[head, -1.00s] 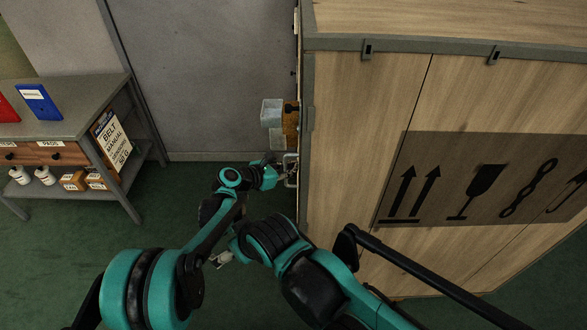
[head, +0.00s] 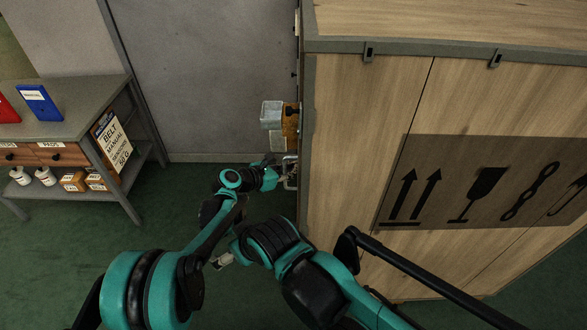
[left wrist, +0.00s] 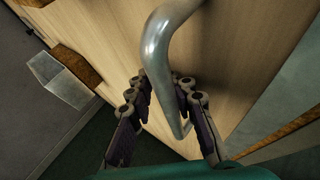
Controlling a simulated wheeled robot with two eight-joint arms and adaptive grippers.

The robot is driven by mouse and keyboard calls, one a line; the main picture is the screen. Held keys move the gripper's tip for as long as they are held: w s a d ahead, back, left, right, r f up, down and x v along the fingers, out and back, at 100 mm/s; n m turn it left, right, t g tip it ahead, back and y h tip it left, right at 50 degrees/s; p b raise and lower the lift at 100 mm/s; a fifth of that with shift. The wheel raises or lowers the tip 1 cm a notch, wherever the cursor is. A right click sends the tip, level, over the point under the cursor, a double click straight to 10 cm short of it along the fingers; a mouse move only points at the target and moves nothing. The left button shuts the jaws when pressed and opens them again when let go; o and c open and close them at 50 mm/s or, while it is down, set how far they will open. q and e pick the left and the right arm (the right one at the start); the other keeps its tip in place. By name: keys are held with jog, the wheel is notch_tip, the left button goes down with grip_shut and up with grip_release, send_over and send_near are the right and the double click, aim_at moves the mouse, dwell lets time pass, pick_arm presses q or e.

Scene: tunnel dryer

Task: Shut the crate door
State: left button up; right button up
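The large wooden crate (head: 365,120) with a grey-edged top and dark shipping symbols fills the right of the head view. Its left face, which carries a metal bar handle (head: 291,172), is seen edge-on, so I cannot tell how far the door stands open. In the left wrist view the handle (left wrist: 157,50) curves in front of a pale wood panel (left wrist: 235,60). My left gripper (head: 284,173) is at this handle; its fingers (left wrist: 164,88) lie on either side of the bar and appear closed on it. My right gripper (head: 222,260) hangs lower, apart from the crate, its fingers small and partly hidden.
A grey block on a wooden piece (head: 272,114) juts from the crate's left face above the handle. A grey shelf table (head: 80,112) with binders, bottles and small boxes stands at the left. Green floor (head: 110,225) is clear between them. A grey wall is behind.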

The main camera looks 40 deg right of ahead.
pick_arm(q)
jog(key=v, duration=1.2)
